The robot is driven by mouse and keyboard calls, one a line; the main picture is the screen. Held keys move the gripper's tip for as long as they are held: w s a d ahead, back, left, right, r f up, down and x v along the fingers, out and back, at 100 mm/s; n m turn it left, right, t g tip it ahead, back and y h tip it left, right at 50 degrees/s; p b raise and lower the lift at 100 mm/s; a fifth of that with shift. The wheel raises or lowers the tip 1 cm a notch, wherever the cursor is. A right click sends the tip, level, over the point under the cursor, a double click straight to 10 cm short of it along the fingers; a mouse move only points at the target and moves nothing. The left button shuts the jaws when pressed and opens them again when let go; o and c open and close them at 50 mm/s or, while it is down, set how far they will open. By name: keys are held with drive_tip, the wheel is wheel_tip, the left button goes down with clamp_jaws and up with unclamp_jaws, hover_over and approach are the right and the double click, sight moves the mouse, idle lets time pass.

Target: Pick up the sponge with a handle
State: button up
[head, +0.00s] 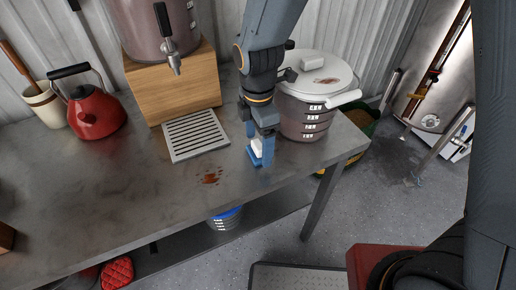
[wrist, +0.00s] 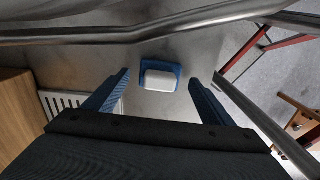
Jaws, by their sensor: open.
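The sponge with a handle (wrist: 160,77) is a small blue piece with a white block on it. It lies on the metal table (head: 100,190), near the table's front right part. In the head view its white part (head: 257,144) shows beside my blue fingers, which partly hide it. My gripper (head: 259,150) points down over it with its fingers open. In the wrist view the sponge lies ahead in the gap between the two fingertips (wrist: 158,78), with clear space on both sides. No contact shows.
A white-lidded pot (head: 310,100) stands close right of my gripper. A slatted drip tray (head: 195,135) and a wooden box (head: 175,90) under a dispenser (head: 150,30) are to the left. A red kettle (head: 92,108) stands farther left. A brown stain (head: 211,178) marks the bare table front.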

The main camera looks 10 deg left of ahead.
sight(258, 144)
drive_tip(key=shift+f, duration=0.5)
drive_tip(key=c, duration=1.2)
drive_tip(key=shift+o, duration=0.2)
wheel_tip(258, 144, up, 10)
drive_tip(key=shift+r+b, duration=0.1)
drive_tip(key=shift+b, duration=1.05)
